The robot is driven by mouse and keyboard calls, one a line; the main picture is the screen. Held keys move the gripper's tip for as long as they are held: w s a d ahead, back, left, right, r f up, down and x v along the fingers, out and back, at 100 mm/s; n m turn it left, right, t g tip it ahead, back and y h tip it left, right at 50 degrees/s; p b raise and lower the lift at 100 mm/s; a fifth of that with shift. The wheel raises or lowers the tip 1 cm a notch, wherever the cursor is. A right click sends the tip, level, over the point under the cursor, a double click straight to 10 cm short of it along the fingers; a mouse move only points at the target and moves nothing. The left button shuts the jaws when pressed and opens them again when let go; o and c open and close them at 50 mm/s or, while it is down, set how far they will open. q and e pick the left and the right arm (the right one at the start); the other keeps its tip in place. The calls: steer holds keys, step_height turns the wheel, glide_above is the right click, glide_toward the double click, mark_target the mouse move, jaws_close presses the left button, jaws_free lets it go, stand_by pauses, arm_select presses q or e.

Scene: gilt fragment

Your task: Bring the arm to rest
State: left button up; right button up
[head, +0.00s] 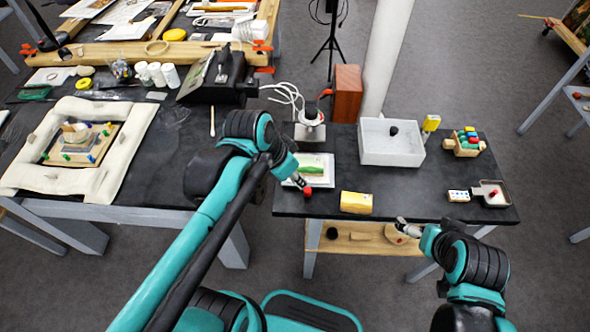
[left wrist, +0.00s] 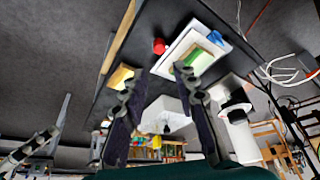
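My left arm reaches in from the left in the head view, and its gripper (head: 298,180) is over the front edge area of the right table (head: 420,203). In the left wrist view the left gripper (left wrist: 155,72) has its two dark fingers spread apart with nothing held between them. My right gripper (head: 405,226) is near the table's front edge at the right; its fingers are too small to tell open from shut. A red round thing (head: 307,192) appears close to the left gripper's tips; it also shows in the left wrist view (left wrist: 159,46), beyond the fingers.
A white tray with a green picture (head: 316,168), a yellow block (head: 356,202) and a white box (head: 391,143) sit on the right table. A white padded frame (head: 110,180) lies on the left table. A white column (head: 388,60) stands behind.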

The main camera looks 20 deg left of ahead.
arm_select(q)
steer(key=shift+s+a+f+n+t+y, duration=0.3)
steer(key=shift+s+a+n+t, duration=0.25)
steer(key=shift+n, duration=0.4)
steer(key=shift+s+a+f+n+t+y, duration=0.15)
steer(key=shift+s+a+n+t+y, duration=0.4)
steer(key=shift+n, duration=0.45)
steer(key=shift+s+a+f+n+t+y, duration=0.3)
steer(key=shift+n+t, duration=0.3)
steer(key=shift+n, duration=0.35)
steer(key=shift+s, duration=0.1)
